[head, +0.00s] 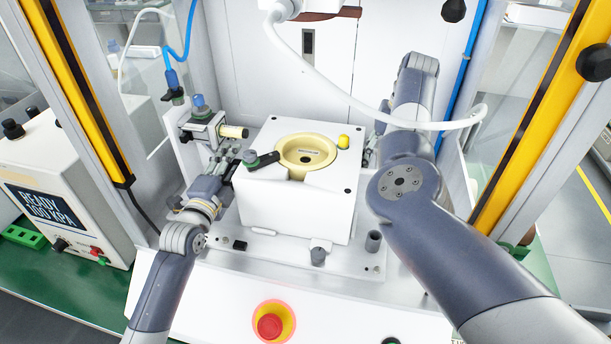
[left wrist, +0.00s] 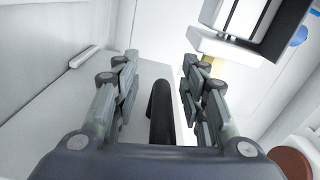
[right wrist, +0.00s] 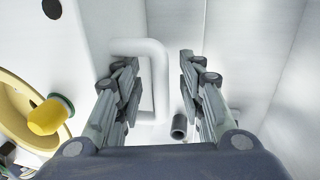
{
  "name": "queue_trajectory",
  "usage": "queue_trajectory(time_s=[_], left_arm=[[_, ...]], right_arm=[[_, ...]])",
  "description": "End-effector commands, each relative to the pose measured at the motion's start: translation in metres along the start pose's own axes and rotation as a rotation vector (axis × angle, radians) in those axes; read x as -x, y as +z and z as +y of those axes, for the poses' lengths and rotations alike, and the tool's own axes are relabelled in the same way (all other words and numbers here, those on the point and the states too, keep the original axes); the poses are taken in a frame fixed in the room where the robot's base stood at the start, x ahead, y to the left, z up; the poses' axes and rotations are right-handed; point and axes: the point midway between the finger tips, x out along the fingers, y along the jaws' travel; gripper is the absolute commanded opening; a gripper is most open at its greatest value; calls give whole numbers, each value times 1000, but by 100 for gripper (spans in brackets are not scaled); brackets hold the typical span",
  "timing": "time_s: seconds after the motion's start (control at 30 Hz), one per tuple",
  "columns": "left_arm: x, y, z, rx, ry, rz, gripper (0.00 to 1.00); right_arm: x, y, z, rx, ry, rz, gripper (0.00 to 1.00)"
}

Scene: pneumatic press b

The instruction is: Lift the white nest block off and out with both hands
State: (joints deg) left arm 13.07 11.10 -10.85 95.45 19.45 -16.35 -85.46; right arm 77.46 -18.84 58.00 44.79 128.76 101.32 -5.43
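The white nest block (head: 295,208) sits on the base plate in the middle of the head view. A cream round seat (head: 308,151) with a dark centre hole is set in its top. My left gripper (head: 232,160) is at the block's left side; in the left wrist view it is open, with a dark rounded bar (left wrist: 162,112) showing between its fingers. My right gripper (head: 371,151) is at the block's right side, mostly hidden by my arm. In the right wrist view it is open, with a white U-shaped handle (right wrist: 152,78) beyond and between its fingers.
A yellow knob (head: 343,142) and a dark lever (head: 262,160) are at the block's top. A clamp unit (head: 207,127) stands to the left. A white hose (head: 330,88) arches above. Grey posts (head: 373,241) and a red emergency button (head: 270,325) are in front. Yellow-black frame posts (head: 88,95) flank the bay.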

Motion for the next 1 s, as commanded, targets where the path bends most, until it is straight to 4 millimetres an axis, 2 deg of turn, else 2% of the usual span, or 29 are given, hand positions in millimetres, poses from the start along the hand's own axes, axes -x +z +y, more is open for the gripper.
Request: queue_trajectory(time_s=[0.03, 0.07, 0.2, 0.23, 0.6, 0.63, 1.0], left_arm=[[0, 0, 0, 0, 0, 0, 39], [0, 0, 0, 0, 0, 0, 35], [0, 0, 0, 0, 0, 0, 3], [0, 0, 0, 0, 0, 0, 0], [0, 0, 0, 4, -1, 0, 0], [0, -2, -11, 3, -22, 3, 0], [0, -3, -21, 6, -23, 3, 0]], right_arm=[[0, 0, 0, 0, 0, 0, 36], [0, 0, 0, 0, 0, 0, 32], [0, 0, 0, 0, 0, 0, 0], [0, 0, 0, 0, 0, 0, 0], [0, 0, 0, 0, 0, 0, 0], [6, 2, 1, 0, 1, -8, 0], [15, 2, 2, -1, 0, -8, 0]])
